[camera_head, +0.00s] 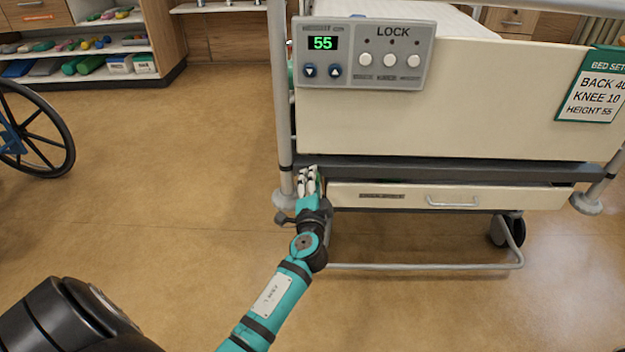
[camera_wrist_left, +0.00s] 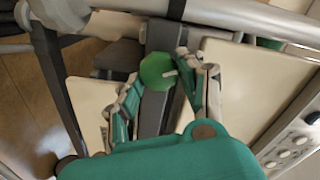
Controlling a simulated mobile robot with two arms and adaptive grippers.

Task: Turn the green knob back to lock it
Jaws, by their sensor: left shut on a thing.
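The green knob (camera_wrist_left: 157,70) shows in the left wrist view as a round disc with a pale mark, on the dark bar (camera_wrist_left: 152,115) of the bed's end. My left gripper (camera_wrist_left: 160,80) has its fingers on either side of the knob and is shut on it. In the head view my left gripper (camera_head: 309,180) is at the left end of the dark bar under the bed's end board, and hides the knob. My right gripper is not in view.
The control panel (camera_head: 362,53) reads 55 and has a LOCK section. A drawer (camera_head: 400,197) sits below the bar. A green-and-white bed-setting card (camera_head: 596,90) hangs at right. A wheelchair wheel (camera_head: 35,135) stands at left.

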